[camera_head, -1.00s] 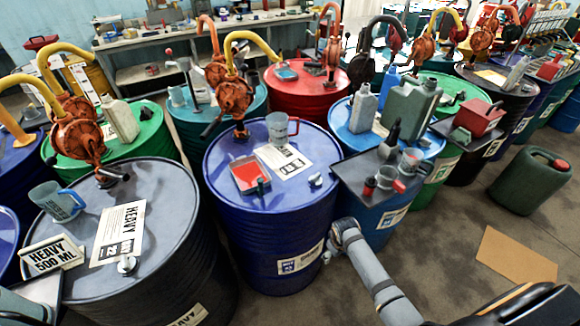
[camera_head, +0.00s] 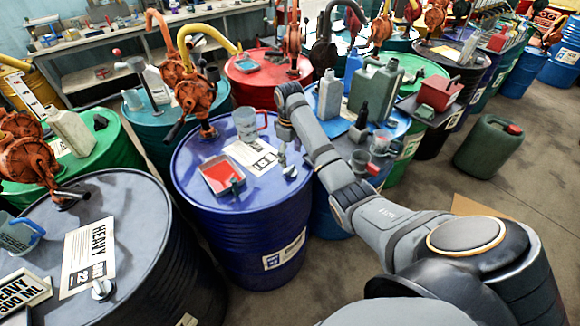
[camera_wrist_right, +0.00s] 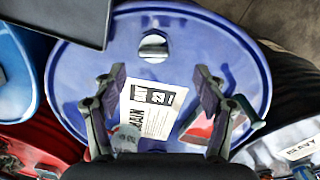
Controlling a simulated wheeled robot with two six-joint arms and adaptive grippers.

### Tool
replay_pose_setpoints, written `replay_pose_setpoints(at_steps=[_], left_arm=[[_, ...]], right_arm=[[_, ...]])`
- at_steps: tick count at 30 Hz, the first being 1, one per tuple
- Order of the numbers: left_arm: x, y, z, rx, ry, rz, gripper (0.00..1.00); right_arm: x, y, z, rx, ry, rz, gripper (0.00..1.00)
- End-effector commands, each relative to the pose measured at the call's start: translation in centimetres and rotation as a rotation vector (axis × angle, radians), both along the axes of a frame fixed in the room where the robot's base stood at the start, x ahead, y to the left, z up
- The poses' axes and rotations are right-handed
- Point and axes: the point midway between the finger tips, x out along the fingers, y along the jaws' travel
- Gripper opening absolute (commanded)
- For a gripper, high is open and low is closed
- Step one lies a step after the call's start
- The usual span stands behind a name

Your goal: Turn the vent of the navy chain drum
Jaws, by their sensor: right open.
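The navy drum (camera_head: 245,222) stands upright in the middle of the head view, and its lid (camera_wrist_right: 90,65) fills most of the right wrist view. Its vent is a small silver knob (camera_head: 290,171) near the lid's edge, also in the right wrist view (camera_wrist_right: 153,47). A printed card (camera_wrist_right: 150,108), partly readable as "AIN", lies flat on the lid. My right gripper (camera_head: 283,157) is above the lid, close to the vent. In the wrist view its open, empty fingers (camera_wrist_right: 156,85) point towards the vent, which lies just beyond their tips. My left gripper is out of view.
A red tray (camera_head: 221,174) and a clear jug (camera_head: 246,123) stand on the same lid. A dark tray (camera_wrist_right: 60,18) juts close to the drum. A dark drum (camera_head: 125,225) labelled HEAVY stands to the left.

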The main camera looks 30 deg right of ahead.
Motion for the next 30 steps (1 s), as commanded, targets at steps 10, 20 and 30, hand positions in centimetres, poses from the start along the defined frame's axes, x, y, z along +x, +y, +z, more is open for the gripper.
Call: replay_pose_setpoints(at_steps=[10,20,30], left_arm=[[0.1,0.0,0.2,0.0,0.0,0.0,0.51],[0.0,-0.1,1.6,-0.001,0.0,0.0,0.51],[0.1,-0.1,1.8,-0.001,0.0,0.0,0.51]], right_arm=[[1.3,-1.0,2.2,0.034,0.023,0.017,0.72],[1.2,-0.9,-4.0,0.034,0.025,0.016,0.72],[1.2,-1.0,-7.9,0.032,0.02,0.017,0.72]])
